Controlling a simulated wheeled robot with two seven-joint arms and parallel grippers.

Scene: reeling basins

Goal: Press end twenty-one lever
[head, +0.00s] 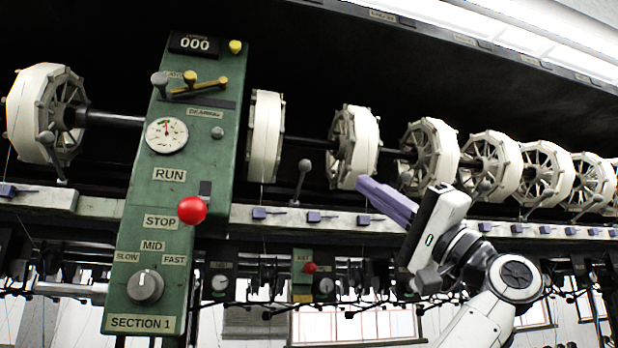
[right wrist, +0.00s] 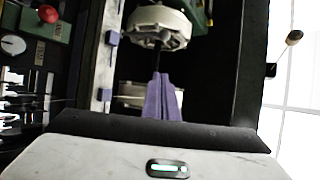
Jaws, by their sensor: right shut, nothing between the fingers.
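Several small levers with grey ball knobs stand along the pale rail, one near each white reel. One lever (head: 302,180) stands left of my right gripper, and another lever (head: 406,178) stands just behind it. No end numbers are readable, so I cannot tell which is end twenty-one. My right gripper (head: 364,186) has purple fingers, shut and empty, in front of a white reel (head: 355,145). In the right wrist view the shut fingers (right wrist: 160,82) point toward a white reel (right wrist: 158,26). My left gripper is not in view.
A green control panel (head: 145,215) with a red knob (head: 192,210) stands at the left. Small purple blocks (head: 262,213) line the pale rail (head: 340,222). Below it are dark fittings and a smaller red knob (head: 309,267). More reels (head: 495,165) run rightward.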

